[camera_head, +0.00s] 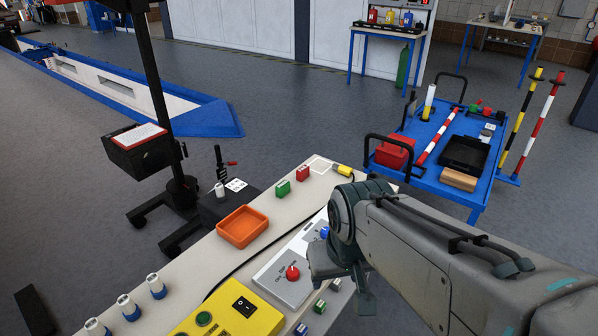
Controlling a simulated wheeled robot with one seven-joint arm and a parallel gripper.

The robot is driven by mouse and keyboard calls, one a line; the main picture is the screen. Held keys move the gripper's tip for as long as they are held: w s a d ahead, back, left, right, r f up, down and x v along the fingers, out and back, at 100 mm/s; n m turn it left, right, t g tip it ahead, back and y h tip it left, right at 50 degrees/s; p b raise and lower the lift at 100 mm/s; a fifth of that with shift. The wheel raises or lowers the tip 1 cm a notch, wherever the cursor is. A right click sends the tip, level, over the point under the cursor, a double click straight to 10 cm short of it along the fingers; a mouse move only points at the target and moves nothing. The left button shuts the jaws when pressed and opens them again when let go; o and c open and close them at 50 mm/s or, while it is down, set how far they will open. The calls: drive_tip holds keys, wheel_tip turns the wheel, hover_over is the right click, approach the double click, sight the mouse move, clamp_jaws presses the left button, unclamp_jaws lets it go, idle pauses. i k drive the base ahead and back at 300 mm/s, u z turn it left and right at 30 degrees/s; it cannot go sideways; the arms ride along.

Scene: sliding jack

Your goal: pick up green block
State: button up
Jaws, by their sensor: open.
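A small green block (283,188) sits upright on the light-coloured workbench (208,262), near its far left edge. A red block (303,174) stands just to its right, apart from it. My gripper (342,287) is open at the lower right, over the bench's right side. It is well to the right of and nearer than the green block. Nothing shows between its fingers, though the hand partly hides them. My arm covers the right part of the bench.
An orange tray (242,227) lies in front of the green block. A white panel with a red knob (292,272) and a yellow switch box (228,316) are nearer. A yellow cylinder (344,170) lies at the far end. A blue cart (428,178) stands beyond.

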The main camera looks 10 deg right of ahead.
sight(282, 189)
drive_tip(key=u, duration=0.7)
drive_tip(key=k, duration=1.05)
drive_tip(key=u, duration=1.75)
drive_tip(key=i, duration=3.05)
drive_tip(key=z, duration=1.5)
drive_tip(key=i, duration=1)
drive_tip(key=z, duration=0.95)
drive_tip(key=i, duration=1.25)
drive_tip(key=z, duration=0.15)
